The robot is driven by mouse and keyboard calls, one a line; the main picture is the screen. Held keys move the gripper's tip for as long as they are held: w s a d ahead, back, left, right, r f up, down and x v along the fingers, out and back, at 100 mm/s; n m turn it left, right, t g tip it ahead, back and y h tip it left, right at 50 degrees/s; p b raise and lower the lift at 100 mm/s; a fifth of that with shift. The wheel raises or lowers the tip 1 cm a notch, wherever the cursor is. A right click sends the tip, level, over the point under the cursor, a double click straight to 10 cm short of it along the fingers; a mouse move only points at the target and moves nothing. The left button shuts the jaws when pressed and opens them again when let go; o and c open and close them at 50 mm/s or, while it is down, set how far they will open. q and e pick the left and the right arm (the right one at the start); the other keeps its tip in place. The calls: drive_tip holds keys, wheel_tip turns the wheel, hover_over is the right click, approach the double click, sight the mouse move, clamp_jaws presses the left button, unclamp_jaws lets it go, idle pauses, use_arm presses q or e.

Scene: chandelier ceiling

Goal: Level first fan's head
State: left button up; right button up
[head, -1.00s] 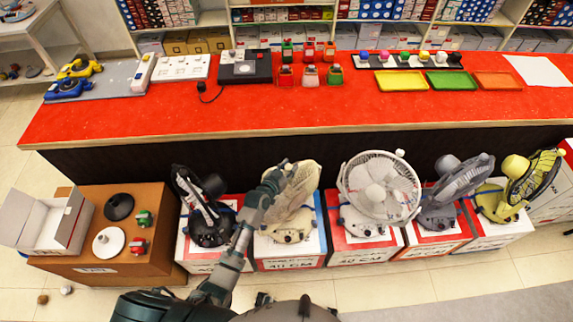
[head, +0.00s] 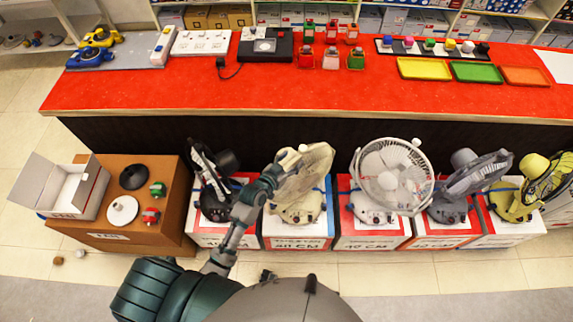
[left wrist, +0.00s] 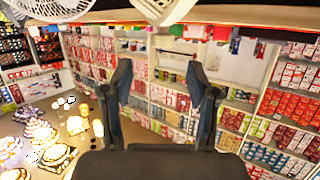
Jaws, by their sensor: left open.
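A row of floor fans stands on boxes before the counter. The leftmost fan (head: 212,190) is black, its narrow cage leaning and its motor housing to the right. The cream fan (head: 306,180) beside it has its cage tilted and turned right. The white fan (head: 392,178) faces forward; the grey fan (head: 470,180) and yellow fan (head: 515,198) are tilted. My left gripper (head: 278,168) is at the left of the cream fan's head; contact cannot be told. In the left wrist view its jaws (left wrist: 159,78) are apart with nothing between them. My right gripper is not in view.
The red counter (head: 330,96) runs behind the fans and carries trays, switches and small coloured blocks. A brown box (head: 165,215) at left holds an open white carton (head: 72,190) and discs. Pale floor lies in front. Fan cages show atop the left wrist view.

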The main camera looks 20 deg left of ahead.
use_arm(q)
drive_tip(key=shift+v, duration=1.8)
drive_tip(key=s+a+f+n+g+y, duration=0.1)
drive_tip(key=s+a+f+g, duration=0.15)
drive_tip(key=s, duration=0.65)
drive_tip(key=s+a+f+g+y, duration=0.1)
drive_tip(key=s+f+g+y, duration=0.2)
drive_tip(key=s, duration=0.6)
drive_tip(key=s+a+f+n+g, duration=0.1)
drive_tip(key=s+f+g, duration=0.3)
drive_tip(key=s, duration=0.5)
wheel_tip(320, 180, down, 21)
drive_tip(key=s+g, duration=0.2)
drive_tip(key=s+a+f+g, duration=0.1)
drive_tip(key=s+a+f, duration=0.1)
drive_tip(key=s+f, duration=1.2)
wheel_tip(320, 180, down, 4)
drive_tip(key=shift+s+a+f+y, duration=0.15)
drive_tip(key=shift+a+f+y, duration=0.05)
drive_tip(key=shift+a+y, duration=0.1)
